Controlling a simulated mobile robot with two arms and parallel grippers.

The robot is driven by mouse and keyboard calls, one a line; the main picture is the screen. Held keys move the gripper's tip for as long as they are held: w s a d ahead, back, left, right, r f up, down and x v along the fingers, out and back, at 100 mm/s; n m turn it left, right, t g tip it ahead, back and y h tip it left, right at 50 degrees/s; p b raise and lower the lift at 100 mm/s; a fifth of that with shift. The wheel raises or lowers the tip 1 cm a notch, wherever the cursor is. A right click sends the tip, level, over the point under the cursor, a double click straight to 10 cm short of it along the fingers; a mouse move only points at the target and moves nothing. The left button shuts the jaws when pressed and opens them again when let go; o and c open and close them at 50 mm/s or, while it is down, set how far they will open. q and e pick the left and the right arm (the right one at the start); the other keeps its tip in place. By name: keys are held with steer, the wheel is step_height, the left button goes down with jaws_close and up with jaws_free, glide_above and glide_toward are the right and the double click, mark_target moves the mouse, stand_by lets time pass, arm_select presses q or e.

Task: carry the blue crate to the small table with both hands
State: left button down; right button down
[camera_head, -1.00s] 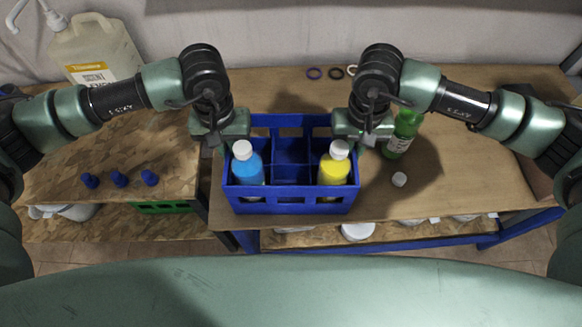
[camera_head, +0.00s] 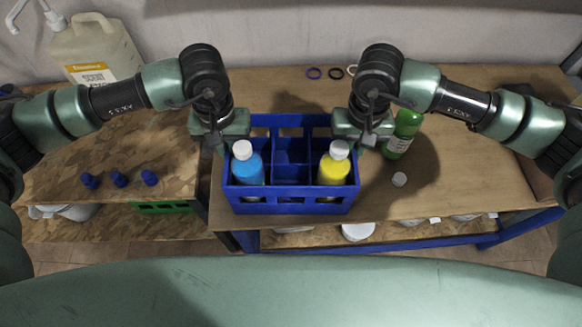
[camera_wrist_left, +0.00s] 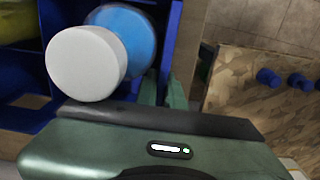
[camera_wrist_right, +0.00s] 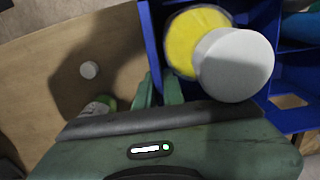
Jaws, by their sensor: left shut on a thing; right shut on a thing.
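The blue crate (camera_head: 291,200) is upright over the front part of the larger table (camera_head: 470,180), at its left end. A blue bottle with a white cap (camera_head: 249,168) stands in its left front compartment, and a yellow bottle with a white cap (camera_head: 334,170) in its right front one. My left gripper (camera_head: 226,146) is shut on the crate's left wall, which also shows in the left wrist view (camera_wrist_left: 172,40). My right gripper (camera_head: 356,146) is shut on the right wall, also in the right wrist view (camera_wrist_right: 152,45). The small table (camera_head: 110,205) is at the left.
Several blue pegs (camera_head: 119,179) and a big jug (camera_head: 97,50) stand on the small table. A green bottle (camera_head: 401,135), a white cap (camera_head: 399,179) and rings (camera_head: 335,72) are on the larger table. A gap separates the tables. White items sit on lower shelves.

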arm_select(q)
steer(key=shift+w+r, duration=0.15)
steer(key=shift+r, duration=0.2)
arm_select(e)
steer(key=shift+w+r, duration=0.15)
steer(key=shift+r, duration=0.1)
